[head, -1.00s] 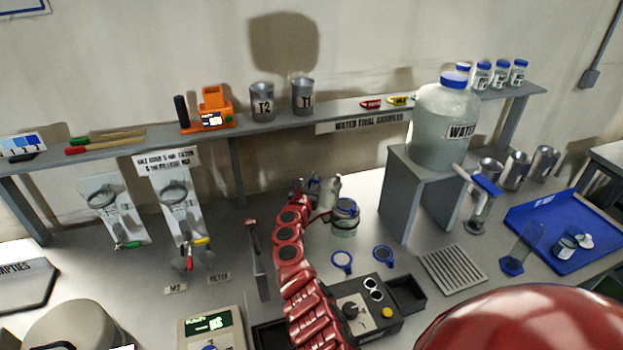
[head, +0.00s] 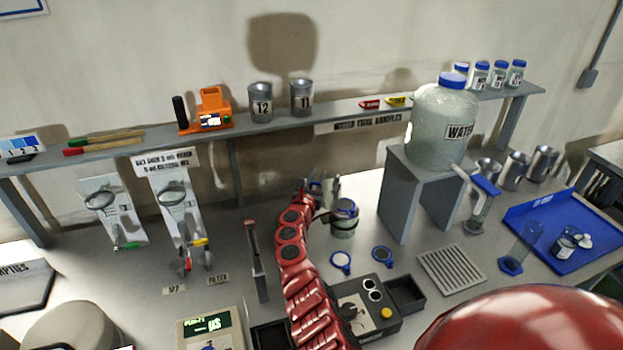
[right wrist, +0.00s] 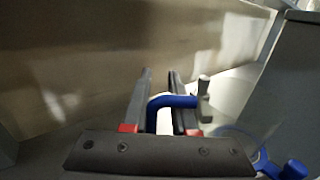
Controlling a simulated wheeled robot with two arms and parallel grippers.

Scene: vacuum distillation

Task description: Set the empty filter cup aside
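My right gripper (head: 322,188) is at the back of the bench, at the end of the red arm, beside a clear jar with a blue top (head: 344,222). In the right wrist view its two dark fingers (right wrist: 158,95) stand apart, and the wall shows between their tips. A bent blue tube (right wrist: 172,102) with a grey end (right wrist: 204,86) crosses in front of the right finger; I cannot tell whether it touches them. I cannot pick out the filter cup with certainty; it may be among the parts by the gripper. My left gripper is not in view.
The water bottle (head: 443,125) stands on a grey stand (head: 398,200) to the right. Two blue rings (head: 341,262) (head: 382,256) lie before the jar. A slotted grey plate (head: 452,270) and a blue tray (head: 530,213) are further right. The shelf (head: 345,113) runs behind.

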